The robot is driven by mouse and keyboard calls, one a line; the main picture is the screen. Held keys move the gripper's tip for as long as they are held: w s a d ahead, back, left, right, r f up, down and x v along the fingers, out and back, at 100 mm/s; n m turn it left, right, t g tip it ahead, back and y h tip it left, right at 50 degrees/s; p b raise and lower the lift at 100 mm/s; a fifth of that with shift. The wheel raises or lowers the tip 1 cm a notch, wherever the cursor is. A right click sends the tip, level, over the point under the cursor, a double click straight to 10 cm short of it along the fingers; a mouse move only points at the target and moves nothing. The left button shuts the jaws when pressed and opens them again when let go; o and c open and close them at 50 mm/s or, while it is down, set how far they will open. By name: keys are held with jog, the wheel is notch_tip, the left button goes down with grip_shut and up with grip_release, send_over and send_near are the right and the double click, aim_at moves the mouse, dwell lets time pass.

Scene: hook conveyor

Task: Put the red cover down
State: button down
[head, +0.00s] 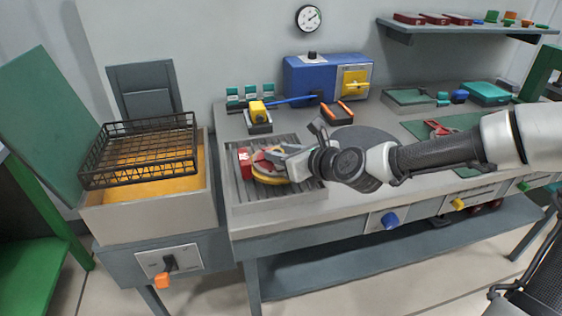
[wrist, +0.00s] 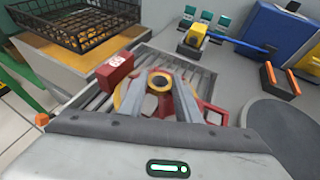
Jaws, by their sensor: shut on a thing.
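The red cover (wrist: 207,109) shows in the wrist view around and behind my fingers, over a grey slatted tray. In the wrist view, my gripper (wrist: 158,90) is shut on the red cover. I cannot tell whether the cover touches the slats.
A red block with a white label (head: 244,161) stands close on the left of the cover. The slatted tray (head: 240,196) is set in the grey bench. A black wire basket (head: 140,150) sits over an orange-filled tank at left. A yellow-and-black device (head: 258,117) stands behind.

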jog(key=shift+f, duration=0.7)
jog(key=shift+f, duration=0.15)
jog(key=c, duration=1.3)
grip_release()
jog(key=shift+f, duration=0.1)
jog(key=shift+r, duration=0.25)
jog(key=p+v, duration=0.4)
jog(key=v, duration=0.6)
jog(key=shift+s+d+r, duration=0.1)
jog(key=shift+s+d, duration=0.05)
jog(key=shift+d, duration=0.1)
jog(key=shift+s+d+r, duration=0.2)
jog(key=shift+s+d, duration=0.15)
jog(key=shift+s, duration=0.25)
